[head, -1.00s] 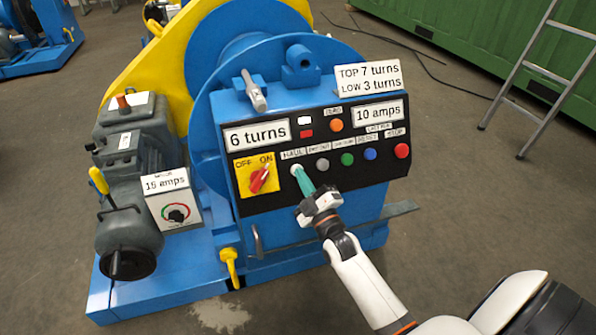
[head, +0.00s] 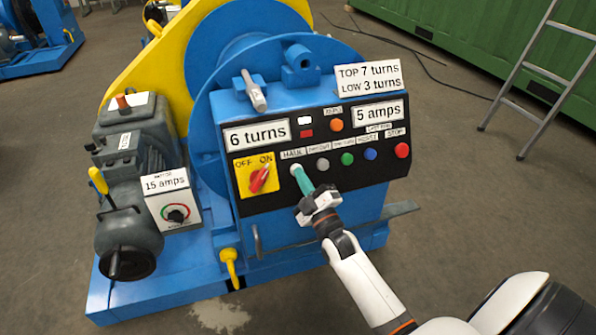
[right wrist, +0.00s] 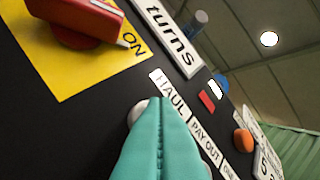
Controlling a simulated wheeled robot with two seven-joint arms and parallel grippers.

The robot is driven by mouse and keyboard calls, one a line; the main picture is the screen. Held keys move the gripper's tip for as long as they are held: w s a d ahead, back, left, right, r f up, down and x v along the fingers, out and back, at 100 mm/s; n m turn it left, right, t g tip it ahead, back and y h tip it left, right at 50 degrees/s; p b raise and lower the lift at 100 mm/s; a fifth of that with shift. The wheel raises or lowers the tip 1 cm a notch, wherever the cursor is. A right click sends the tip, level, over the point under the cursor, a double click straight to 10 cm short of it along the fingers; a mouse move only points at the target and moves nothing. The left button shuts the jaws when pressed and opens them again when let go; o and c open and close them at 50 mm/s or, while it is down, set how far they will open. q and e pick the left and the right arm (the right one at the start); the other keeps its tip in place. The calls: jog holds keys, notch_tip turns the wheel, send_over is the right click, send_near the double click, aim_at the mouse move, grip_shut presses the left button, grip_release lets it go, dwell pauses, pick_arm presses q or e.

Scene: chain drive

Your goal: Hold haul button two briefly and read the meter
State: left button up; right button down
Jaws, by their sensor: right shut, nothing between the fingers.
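The black control panel (head: 330,190) is on the front of the blue winch. The white button labelled HAUL (head: 296,168) sits right of the red OFF/ON switch (head: 260,179). My right gripper (head: 300,175) is shut and empty, its teal fingertips at the HAUL button. In the right wrist view the fingers (right wrist: 160,140) cover part of the HAUL button (right wrist: 138,112); I cannot tell how far it is pressed. The panel meter (head: 378,116) reads 5 amps. The turns display (head: 257,134) reads 6 turns. My left gripper is out of view.
Grey (head: 322,164), green (head: 347,158), blue (head: 370,153) and red STOP (head: 402,150) buttons continue rightward. A sign (head: 368,77) reads top 7 turns, low 3 turns. A motor box (head: 172,200) reads 15 amps. A ladder (head: 535,75) stands at the right.

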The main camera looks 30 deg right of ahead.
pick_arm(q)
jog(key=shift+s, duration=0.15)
pick_arm(e)
jog(key=shift+w, duration=0.1)
pick_arm(q)
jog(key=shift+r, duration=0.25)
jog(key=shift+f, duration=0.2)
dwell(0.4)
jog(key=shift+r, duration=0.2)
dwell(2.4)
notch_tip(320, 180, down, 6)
jog(key=p, duration=0.1)
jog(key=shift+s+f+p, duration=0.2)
jog(key=shift+p, duration=0.15)
pick_arm(e)
jog(key=shift+s+a+r, duration=0.15)
jog(key=shift+s+r, duration=0.2)
jog(key=shift+s, duration=0.45)
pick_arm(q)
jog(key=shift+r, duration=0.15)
pick_arm(e)
jog(key=shift+s, duration=0.1)
